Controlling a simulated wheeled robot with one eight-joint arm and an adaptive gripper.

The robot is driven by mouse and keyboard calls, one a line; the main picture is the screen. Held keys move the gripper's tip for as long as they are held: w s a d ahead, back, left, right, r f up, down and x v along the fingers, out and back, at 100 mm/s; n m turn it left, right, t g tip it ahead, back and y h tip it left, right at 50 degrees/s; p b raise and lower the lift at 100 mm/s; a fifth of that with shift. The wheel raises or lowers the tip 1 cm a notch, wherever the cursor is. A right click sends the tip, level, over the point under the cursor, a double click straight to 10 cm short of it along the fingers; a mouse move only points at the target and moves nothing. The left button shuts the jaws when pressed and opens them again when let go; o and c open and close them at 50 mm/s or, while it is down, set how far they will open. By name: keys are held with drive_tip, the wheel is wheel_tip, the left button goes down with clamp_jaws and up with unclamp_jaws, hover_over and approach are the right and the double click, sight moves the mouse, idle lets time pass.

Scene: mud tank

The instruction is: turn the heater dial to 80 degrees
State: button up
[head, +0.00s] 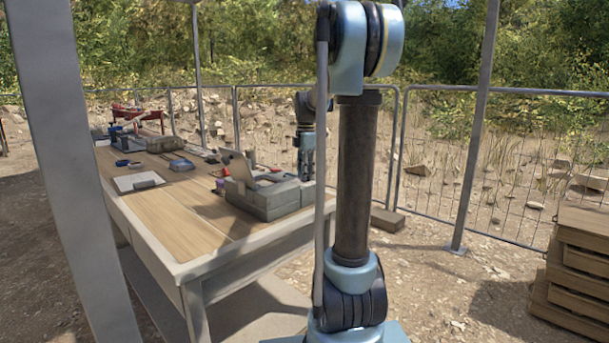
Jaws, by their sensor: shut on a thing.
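A grey block-like unit (268,197) stands on the right end of the table, with a tilted panel (238,167) on its top; it appears to be the heater. My gripper (306,174) points down at the unit's right rear end, partly behind my own arm. It is shut, apparently on the heater dial. The dial itself and the fingertips' contact are too small and hidden to make out, so the dial's setting cannot be read.
The long wooden table (150,205) has a bare near part. A clipboard (138,182), a small blue-grey box (181,165) and several tools lie farther back. A wire fence (430,165) runs behind. Stacked wooden crates (578,265) stand at the right.

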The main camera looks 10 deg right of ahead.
drive_tip(key=m, duration=1.3)
drive_tip(key=shift+s, duration=0.1)
drive_tip(key=m, duration=0.4)
drive_tip(key=shift+m, duration=0.3)
drive_tip(key=m, duration=1.3)
drive_tip(key=shift+m, duration=2.2)
